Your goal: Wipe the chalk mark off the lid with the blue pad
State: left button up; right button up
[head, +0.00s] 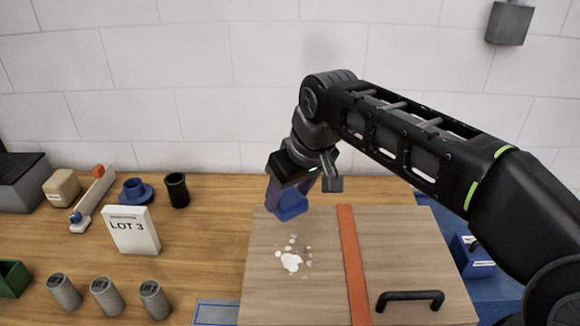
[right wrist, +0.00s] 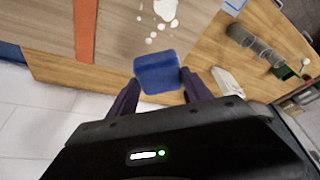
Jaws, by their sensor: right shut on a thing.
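The lid (head: 315,245) is a flat wooden board with an orange strip (head: 352,262) and a black handle (head: 410,297). The white chalk mark (head: 290,261) lies left of the strip as a blotch with several smaller spots; it also shows in the right wrist view (right wrist: 166,10). My right gripper (head: 290,192) is shut on the blue pad (head: 288,206), at the lid's far left edge, beyond the chalk mark. In the right wrist view the pad (right wrist: 157,73) sits between the fingers. I cannot tell whether the pad touches the lid. My left gripper is not in view.
Left of the lid stand a LOT 3 card (head: 132,230), several grey cylinders (head: 105,296), a blue cup on a saucer (head: 137,191) and a dark cup (head: 177,190). A blue-outlined area (head: 216,312) lies at the lid's near left. A white wall stands behind.

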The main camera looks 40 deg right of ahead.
jog(key=shift+w+d+r, duration=0.1)
jog(key=shift+w+r, duration=0.05)
dwell(0.3)
jog(key=shift+f+b, duration=2.25)
jog(key=shift+f, duration=0.8)
jog(key=shift+f+b, duration=0.9)
jog(key=shift+f, duration=0.1)
jog(key=shift+s+a+r+b, duration=0.1)
jog(key=shift+s+a+b, duration=0.15)
jog(key=shift+s+a, duration=0.45)
jog(key=shift+s+a+r+b, duration=0.1)
jog(key=shift+s+a+b, duration=0.15)
jog(key=shift+s+a, duration=0.4)
